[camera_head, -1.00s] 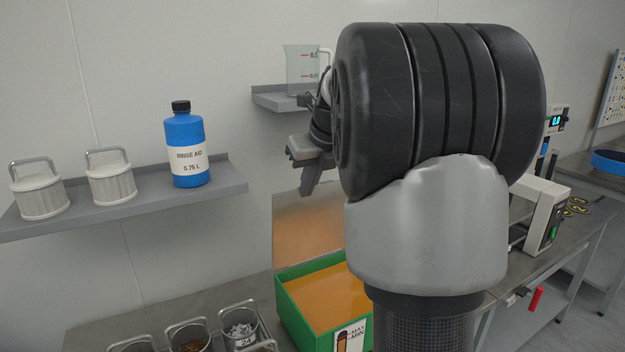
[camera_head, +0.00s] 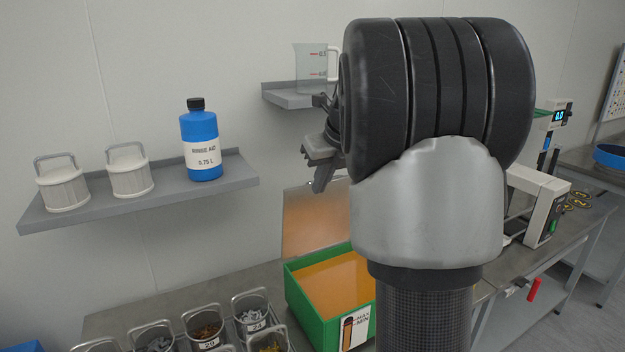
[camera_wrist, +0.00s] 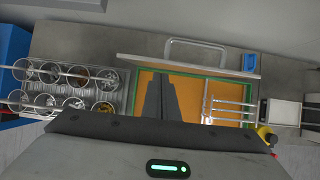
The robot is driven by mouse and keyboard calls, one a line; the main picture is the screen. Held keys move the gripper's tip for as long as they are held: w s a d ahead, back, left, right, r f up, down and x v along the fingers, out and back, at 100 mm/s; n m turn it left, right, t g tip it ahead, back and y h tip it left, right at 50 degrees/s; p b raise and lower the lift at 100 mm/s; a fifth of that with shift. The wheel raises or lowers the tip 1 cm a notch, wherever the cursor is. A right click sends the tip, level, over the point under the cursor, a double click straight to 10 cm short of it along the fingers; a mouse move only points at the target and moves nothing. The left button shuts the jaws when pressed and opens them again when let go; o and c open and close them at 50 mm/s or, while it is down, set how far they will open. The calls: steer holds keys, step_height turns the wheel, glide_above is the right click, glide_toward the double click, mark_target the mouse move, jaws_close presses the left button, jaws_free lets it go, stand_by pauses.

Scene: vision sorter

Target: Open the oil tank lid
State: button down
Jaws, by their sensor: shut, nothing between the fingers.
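The oil tank (camera_head: 295,303) is a green box with orange oil inside and a MAX/MIN label on its front. Its lid (camera_head: 316,218) stands upright at the back edge, its flat face showing orange. In the wrist view the lid (camera_wrist: 133,58) is seen nearly edge-on, with its handle (camera_wrist: 196,43) behind it, and the oil lies uncovered. My gripper (camera_head: 320,183) is above the tank near the lid, partly hidden by my arm. In the wrist view my gripper (camera_wrist: 158,82) is shut and empty, its dark fingers over the oil opening, apart from the lid's handle.
Several metal baskets (camera_head: 206,325) of small parts stand left of the tank. A wall shelf (camera_head: 140,200) holds a blue rinse aid bottle (camera_head: 201,145) and two lidded filters. A small shelf (camera_head: 292,98) with a jug (camera_head: 312,68) is above the lid. A white device (camera_head: 540,205) stands right.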

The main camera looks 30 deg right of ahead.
steer(key=w+r+p+v, duration=0.1)
steer(key=v, duration=0.9)
steer(key=s+a+r+n+p, duration=0.1)
steer(key=s+a+n+p, duration=0.1)
steer(key=s+a+n, duration=0.5)
steer(key=s+a+f+n+p, duration=0.1)
steer(key=s+a+n, duration=0.3)
steer(key=n, duration=0.5)
steer(key=s+a+f+n, duration=0.4)
steer(key=s+n, duration=0.4)
steer(key=n, duration=0.2)
steer(key=s+a+f+n+p, duration=0.1)
steer(key=s+a+f+n, duration=0.2)
steer(key=s+n, duration=0.4)
steer(key=a+n, duration=0.1)
steer(key=n, duration=0.1)
steer(key=shift+a+n+p, duration=0.3)
steer(key=shift+a+p, duration=0.05)
